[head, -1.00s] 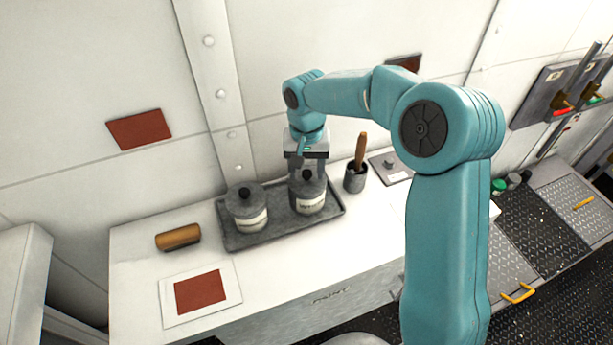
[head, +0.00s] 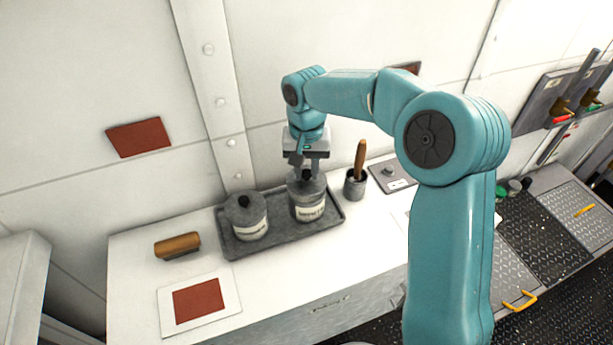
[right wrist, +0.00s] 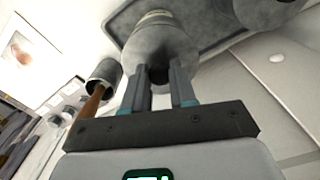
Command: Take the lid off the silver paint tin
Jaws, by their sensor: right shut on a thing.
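Two grey, silver-looking tins with pale labels and dark lid knobs stand on a dark tray (head: 277,243). The left tin (head: 246,218) has its lid on. My right gripper (head: 306,175) is above the right tin (head: 309,205), shut on the black knob (head: 307,174) of its lid. In the right wrist view the fingers (right wrist: 160,88) close around the knob (right wrist: 158,74), with the tin (right wrist: 158,45) beyond. I cannot tell whether this lid is seated or slightly raised. My left gripper is not in view.
A cup (head: 354,184) with a wooden-handled tool stands just right of the tray. A brown-handled brush or block (head: 178,245) and a red swatch card (head: 199,300) lie to the left. A small plate with a knob (head: 391,175) sits at the back right.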

